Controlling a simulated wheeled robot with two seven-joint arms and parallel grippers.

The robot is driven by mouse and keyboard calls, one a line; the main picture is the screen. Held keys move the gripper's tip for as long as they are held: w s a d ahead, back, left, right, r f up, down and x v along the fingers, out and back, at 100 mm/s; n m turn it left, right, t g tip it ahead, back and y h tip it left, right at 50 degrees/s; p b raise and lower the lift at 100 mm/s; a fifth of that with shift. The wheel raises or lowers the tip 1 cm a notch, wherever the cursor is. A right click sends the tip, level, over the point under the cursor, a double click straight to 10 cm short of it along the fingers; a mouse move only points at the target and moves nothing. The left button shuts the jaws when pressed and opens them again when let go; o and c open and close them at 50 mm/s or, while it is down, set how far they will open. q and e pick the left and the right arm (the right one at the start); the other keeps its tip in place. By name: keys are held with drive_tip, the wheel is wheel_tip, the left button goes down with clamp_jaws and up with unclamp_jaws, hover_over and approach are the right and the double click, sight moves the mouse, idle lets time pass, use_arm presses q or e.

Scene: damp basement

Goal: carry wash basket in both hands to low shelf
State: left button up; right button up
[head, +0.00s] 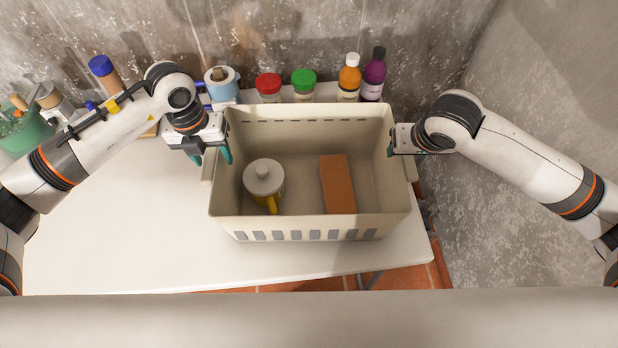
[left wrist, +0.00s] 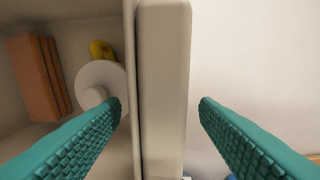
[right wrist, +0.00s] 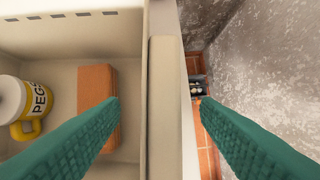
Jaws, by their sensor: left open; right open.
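The beige wash basket (head: 310,222) stands on a white table, with a yellow-and-white lidded mug (head: 264,180) and an orange-brown brick-like block (head: 338,184) inside. My left gripper (head: 212,154) is open at the basket's left side. In the left wrist view its teal fingers (left wrist: 160,102) are apart on either side of the basket's rim or handle (left wrist: 165,80). My right gripper (head: 391,146) is open at the basket's right side. In the right wrist view its fingers (right wrist: 159,100) also lie either side of the rim or handle (right wrist: 166,110). The low shelf cannot be made out.
Behind the basket stand a red-lidded jar (head: 268,86), a green-lidded jar (head: 304,84), an orange bottle (head: 349,78) and a purple bottle (head: 374,76). A green tub (head: 25,132) stands far left. The white table (head: 110,230) is clear at front left. A wall (head: 520,150) rises at the right.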

use_arm(q)
drive_tip(key=shift+d+f, duration=0.15)
drive_tip(key=shift+f, duration=1.3)
use_arm(e)
drive_tip(key=shift+x, duration=1.4)
use_arm(q)
clamp_jaws()
use_arm(e)
drive_tip(key=shift+w, duration=0.1)
clamp_jaws()
use_arm(q)
drive_tip(key=shift+r, duration=0.1)
